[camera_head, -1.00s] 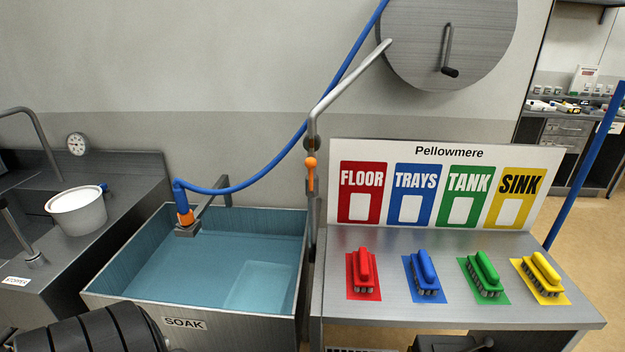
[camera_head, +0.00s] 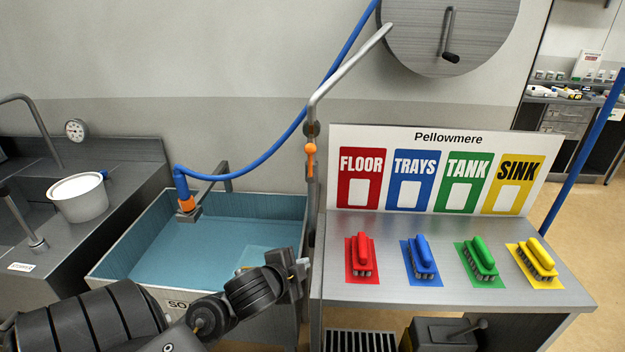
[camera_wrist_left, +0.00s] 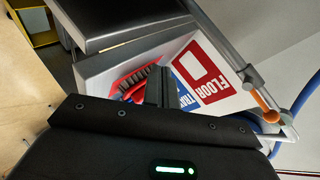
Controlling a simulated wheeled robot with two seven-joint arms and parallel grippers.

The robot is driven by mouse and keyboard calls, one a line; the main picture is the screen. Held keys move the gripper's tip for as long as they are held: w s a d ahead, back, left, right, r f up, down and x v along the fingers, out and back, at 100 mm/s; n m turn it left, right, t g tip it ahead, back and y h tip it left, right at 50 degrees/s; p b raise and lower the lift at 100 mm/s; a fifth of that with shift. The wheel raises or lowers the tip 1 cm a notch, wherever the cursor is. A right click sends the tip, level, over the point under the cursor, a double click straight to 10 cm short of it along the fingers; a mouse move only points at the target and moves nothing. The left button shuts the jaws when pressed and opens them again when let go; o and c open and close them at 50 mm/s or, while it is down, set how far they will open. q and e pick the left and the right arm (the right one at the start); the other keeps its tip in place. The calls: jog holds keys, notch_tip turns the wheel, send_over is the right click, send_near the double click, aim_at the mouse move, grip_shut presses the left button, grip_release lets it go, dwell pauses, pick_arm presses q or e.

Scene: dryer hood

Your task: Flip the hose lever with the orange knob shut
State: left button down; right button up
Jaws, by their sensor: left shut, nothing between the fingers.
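In the left wrist view the orange knob (camera_wrist_left: 265,106) shows at the right beside the pipe. My left gripper (camera_head: 301,264) is over the front right of the soak tank, below the lever and apart from it. It is shut and empty; its fingers also show in the left wrist view (camera_wrist_left: 167,88). My right gripper is not in view.
The blue hose (camera_head: 250,180) loops to an orange fitting (camera_head: 187,204) over the soak tank (camera_head: 130,240). To the right, a steel table (camera_head: 390,292) bears several coloured brushes and the Pellowmere board (camera_head: 450,138). A round steel lid (camera_head: 420,35) hangs above.

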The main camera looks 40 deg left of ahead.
aim_at(310, 162)
pick_arm(q)
jog(key=w+a+r+m+t, duration=0.2)
jog(key=w+r+m+t, duration=0.1)
jog(key=r, duration=0.6)
jog(key=w+a+r+m+t, duration=0.2)
jog(key=w+r+m, duration=0.1)
jog(key=r, duration=0.5)
jog(key=shift+a+r+m+t, duration=0.15)
jog(key=shift+r+m+t, duration=0.25)
jog(key=shift+m, duration=0.2)
jog(key=w+a+b, duration=0.4)
jog(key=w+b, duration=0.1)
jog(key=w, duration=0.3)
jog(key=shift+a, duration=0.4)
